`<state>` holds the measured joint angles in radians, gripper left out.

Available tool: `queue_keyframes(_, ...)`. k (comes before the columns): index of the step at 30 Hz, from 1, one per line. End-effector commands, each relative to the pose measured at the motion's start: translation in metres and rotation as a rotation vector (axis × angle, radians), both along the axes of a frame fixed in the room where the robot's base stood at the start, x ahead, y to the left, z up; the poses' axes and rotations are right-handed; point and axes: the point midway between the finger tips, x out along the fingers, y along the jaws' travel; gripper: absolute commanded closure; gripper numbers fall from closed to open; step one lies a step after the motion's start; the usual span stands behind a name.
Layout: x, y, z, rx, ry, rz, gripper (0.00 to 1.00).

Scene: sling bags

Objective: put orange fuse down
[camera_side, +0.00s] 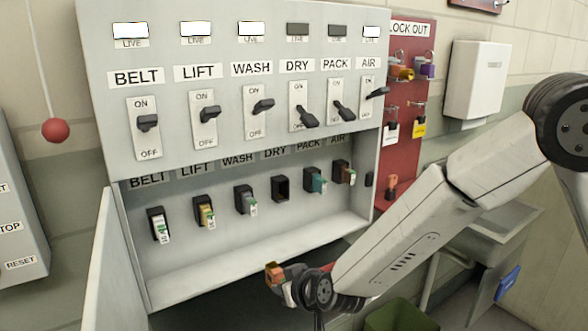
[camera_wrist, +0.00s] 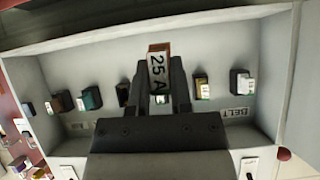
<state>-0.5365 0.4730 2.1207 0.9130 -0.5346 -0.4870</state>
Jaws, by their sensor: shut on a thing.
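My gripper (camera_side: 285,281) is shut on the orange fuse (camera_side: 274,273), low in front of the open fuse cabinet (camera_side: 190,277). In the wrist view the fuse (camera_wrist: 158,66) stands between the two fingers (camera_wrist: 160,85), with an orange-brown end and a white label reading "25 A". The DRY fuse holder (camera_side: 281,189) is black and empty. The BELT (camera_side: 160,228), LIFT (camera_side: 206,213), WASH (camera_side: 248,202), PACK (camera_side: 317,181) and AIR (camera_side: 346,173) holders have fuses in them. The wrist view hides part of the row behind my gripper.
The cabinet floor (camera_side: 225,262) is bare below the holders. Switches sit above; the DRY (camera_side: 304,117) and PACK (camera_side: 344,111) levers point down and their lamps are dark. A red lockout board (camera_side: 405,120) hangs at right. A green bin (camera_side: 400,316) stands below.

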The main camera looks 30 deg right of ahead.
Motion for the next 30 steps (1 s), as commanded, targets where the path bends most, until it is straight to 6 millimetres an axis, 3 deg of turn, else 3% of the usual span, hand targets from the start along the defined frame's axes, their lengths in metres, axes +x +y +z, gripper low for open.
queue_keyframes(6,-0.036,0.028,-0.025,-0.018,-0.001,0.004,1.00)
queue_keyframes(13,-0.054,0.038,-0.035,-0.029,-0.008,0.002,1.00)
queue_keyframes(23,-0.053,0.041,-0.037,-0.029,-0.010,-0.001,1.00)
queue_keyframes(30,-0.032,0.050,-0.048,-0.029,-0.009,0.000,1.00)
